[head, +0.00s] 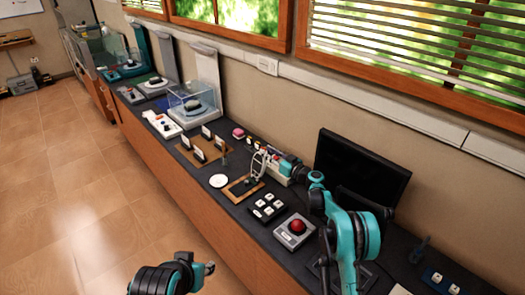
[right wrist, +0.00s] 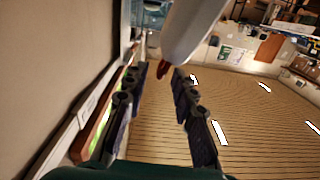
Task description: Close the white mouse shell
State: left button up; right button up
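A pale, arched piece (head: 257,162), which looks like the raised white mouse shell, stands tilted up at the wooden board (head: 240,190) on the counter. My right gripper (head: 270,163) is right behind it, reaching in from the right; its fingers are hard to make out at this size. In the right wrist view, the two dark fingers of my right gripper (right wrist: 159,75) are apart with a gap between them. A large smooth white piece (right wrist: 195,28), probably the shell, lies just past the fingertips. Contact cannot be told. My left gripper (head: 208,268) is low at the front, away from the counter.
A white disc (head: 219,181) lies left of the board. A black key block (head: 268,207) and a red-domed box (head: 296,230) are nearer. A dark monitor (head: 360,168) stands behind my right arm. A clear case (head: 192,104) is farther along. The floor at left is clear.

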jog(key=shift+b+x, duration=0.35)
jog(key=shift+x, duration=1.45)
jog(key=shift+c, duration=0.3)
grip_shut()
